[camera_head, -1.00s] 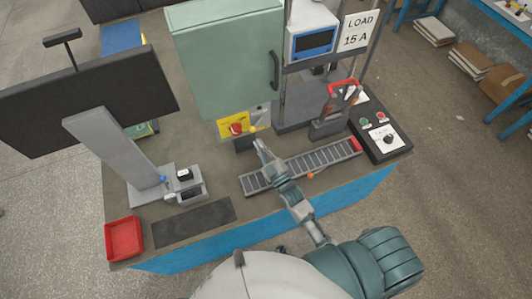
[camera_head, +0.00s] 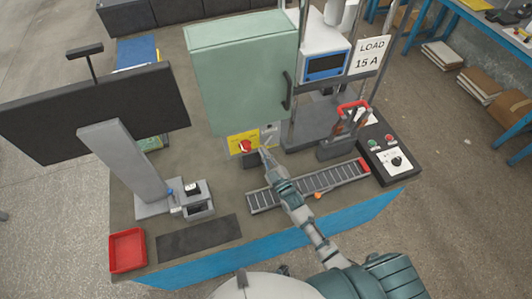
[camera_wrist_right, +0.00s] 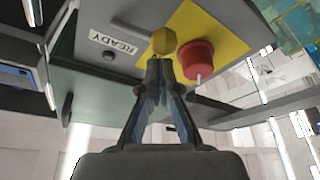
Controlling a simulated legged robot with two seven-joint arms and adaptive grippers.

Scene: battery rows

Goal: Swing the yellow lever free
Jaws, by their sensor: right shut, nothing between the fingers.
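A yellow faceted piece (camera_wrist_right: 163,41), which looks like the end of the yellow lever, stands out from the grey panel in the right wrist view. The rest of the lever cannot be made out. My right gripper (camera_wrist_right: 158,66) is shut and empty. Its fingertips lie just below the yellow piece in that view; I cannot tell whether they touch. In the head view my right gripper (camera_head: 263,151) is at the cabinet's lower front, right of a red knob (camera_head: 245,146) on a yellow plate. The red knob (camera_wrist_right: 197,60) is right of the fingertips in the wrist view. My left gripper is not in view.
The green cabinet (camera_head: 240,75) rises above the panel, with a dark handle (camera_head: 287,90). A grey slotted strip (camera_head: 300,187) lies under my right arm. A black control box (camera_head: 390,158) stands right, a monitor (camera_head: 95,105) left, and a red tray (camera_head: 127,250) front left.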

